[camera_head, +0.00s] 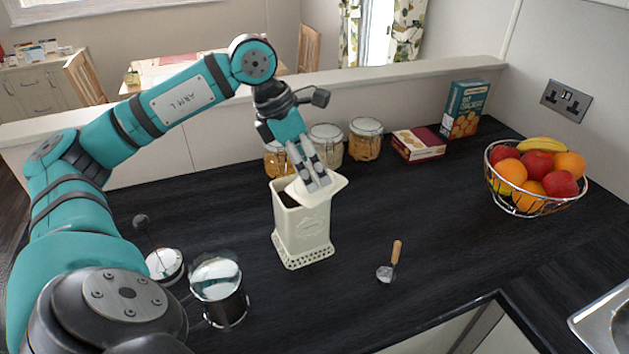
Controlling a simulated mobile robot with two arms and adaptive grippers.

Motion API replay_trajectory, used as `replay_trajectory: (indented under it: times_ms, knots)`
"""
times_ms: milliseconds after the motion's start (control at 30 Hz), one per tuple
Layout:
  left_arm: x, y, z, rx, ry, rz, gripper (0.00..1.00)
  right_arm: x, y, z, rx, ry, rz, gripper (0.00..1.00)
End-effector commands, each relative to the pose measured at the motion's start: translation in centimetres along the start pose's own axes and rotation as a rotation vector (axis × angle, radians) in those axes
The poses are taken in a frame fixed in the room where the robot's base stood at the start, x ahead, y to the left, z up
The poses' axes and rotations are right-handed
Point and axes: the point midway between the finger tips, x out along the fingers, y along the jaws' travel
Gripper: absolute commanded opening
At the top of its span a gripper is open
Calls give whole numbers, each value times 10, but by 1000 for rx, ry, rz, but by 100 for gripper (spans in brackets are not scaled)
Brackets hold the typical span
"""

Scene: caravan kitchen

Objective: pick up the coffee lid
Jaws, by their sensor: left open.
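The coffee canister (303,235) is a cream, square container with a pierced base, upright on the dark counter in the middle. Its cream lid (332,189) sits skewed and tilted over the canister's top right. A dark opening shows at the canister's top left. My left gripper (313,186) reaches down from above, with its fingers at the lid. The jaws are open, and part of the lid is hidden behind them. I cannot tell whether the lid rests on the rim or against the fingers. My right gripper is not in view.
Glass jars (326,144) stand behind the canister. A French press (219,290) and a round metal-topped piece (165,264) are at the front left. A scoop (389,265) lies front right. The fruit basket (535,185) is at right. Counter between canister and basket is mostly clear.

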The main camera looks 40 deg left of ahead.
Motion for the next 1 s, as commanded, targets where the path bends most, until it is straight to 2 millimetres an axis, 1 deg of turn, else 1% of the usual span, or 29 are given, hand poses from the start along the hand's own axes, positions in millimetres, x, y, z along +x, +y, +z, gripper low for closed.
replay_trajectory:
  times_ms: [100,133,600,1000]
  knots:
    - [0,0,0,0,0,0,66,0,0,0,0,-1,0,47]
    - [0,0,0,0,0,0,63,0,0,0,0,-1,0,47]
    - [0,0,0,0,2,-2,2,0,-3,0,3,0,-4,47]
    - [2,-1,-2,0,7,-6,0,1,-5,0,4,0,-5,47]
